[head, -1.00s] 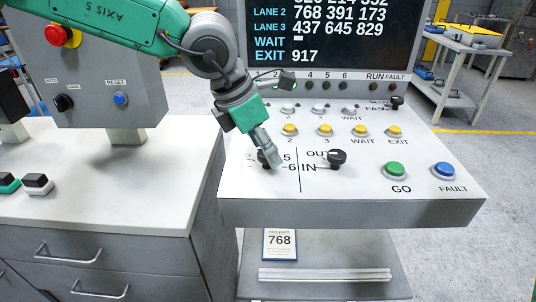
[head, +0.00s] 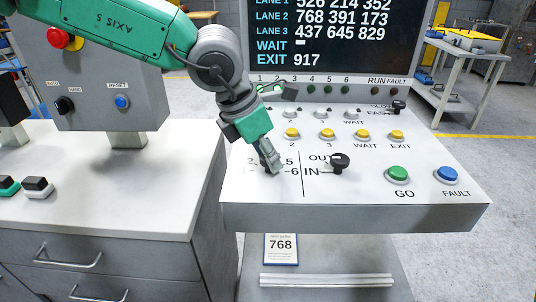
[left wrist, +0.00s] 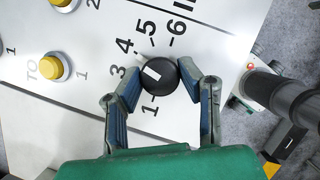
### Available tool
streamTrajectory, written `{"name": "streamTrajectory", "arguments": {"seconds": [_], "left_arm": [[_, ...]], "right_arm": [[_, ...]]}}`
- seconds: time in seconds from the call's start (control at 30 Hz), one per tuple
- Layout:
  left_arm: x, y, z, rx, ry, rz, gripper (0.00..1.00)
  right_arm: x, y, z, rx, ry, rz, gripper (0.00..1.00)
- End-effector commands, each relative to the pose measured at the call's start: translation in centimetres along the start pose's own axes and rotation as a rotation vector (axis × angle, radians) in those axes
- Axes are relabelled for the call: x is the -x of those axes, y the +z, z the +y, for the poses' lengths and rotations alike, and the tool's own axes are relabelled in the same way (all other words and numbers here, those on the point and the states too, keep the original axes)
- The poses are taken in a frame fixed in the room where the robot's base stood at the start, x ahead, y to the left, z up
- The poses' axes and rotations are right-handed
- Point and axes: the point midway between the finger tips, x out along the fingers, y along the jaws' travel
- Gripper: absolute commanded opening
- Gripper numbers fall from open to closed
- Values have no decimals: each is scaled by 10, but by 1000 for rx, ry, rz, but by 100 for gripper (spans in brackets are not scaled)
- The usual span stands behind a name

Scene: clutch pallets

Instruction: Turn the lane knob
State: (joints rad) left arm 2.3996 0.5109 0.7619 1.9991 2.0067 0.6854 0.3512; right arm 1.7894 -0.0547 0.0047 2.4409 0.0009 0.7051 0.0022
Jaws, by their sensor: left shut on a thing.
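The lane knob (left wrist: 165,84) is round and black with a white pointer mark, on the white sloping panel. In the left wrist view its mark points up and left, toward the 3 and 4 on the printed numbers around it. My left gripper (head: 271,167) reaches down to it from above in the head view and mostly hides it there. In the left wrist view the two fingers of my left gripper (left wrist: 160,90) stand on opposite sides of the knob and are shut on it. The printed 2 is hidden by a finger. My right gripper is not in view.
A second black knob (head: 340,162), marked OUT and IN, stands just right. Yellow buttons (head: 327,135) line the panel behind. A green GO button (head: 398,174) and a blue FAULT button (head: 446,175) lie front right. The screen (head: 335,35) stands behind.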

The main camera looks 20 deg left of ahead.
Motion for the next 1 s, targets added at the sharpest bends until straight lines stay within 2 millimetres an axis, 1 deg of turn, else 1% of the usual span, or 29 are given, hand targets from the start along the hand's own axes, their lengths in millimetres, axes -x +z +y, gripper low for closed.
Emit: {"name": "streamTrajectory", "arguments": {"seconds": [0.27, 1.0], "left_arm": [[1, 0, 0, 153, 70, 0, 4], [0, 3, -1, 792, 336, -3, 3]], "right_arm": [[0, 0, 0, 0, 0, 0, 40], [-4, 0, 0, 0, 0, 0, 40]]}}
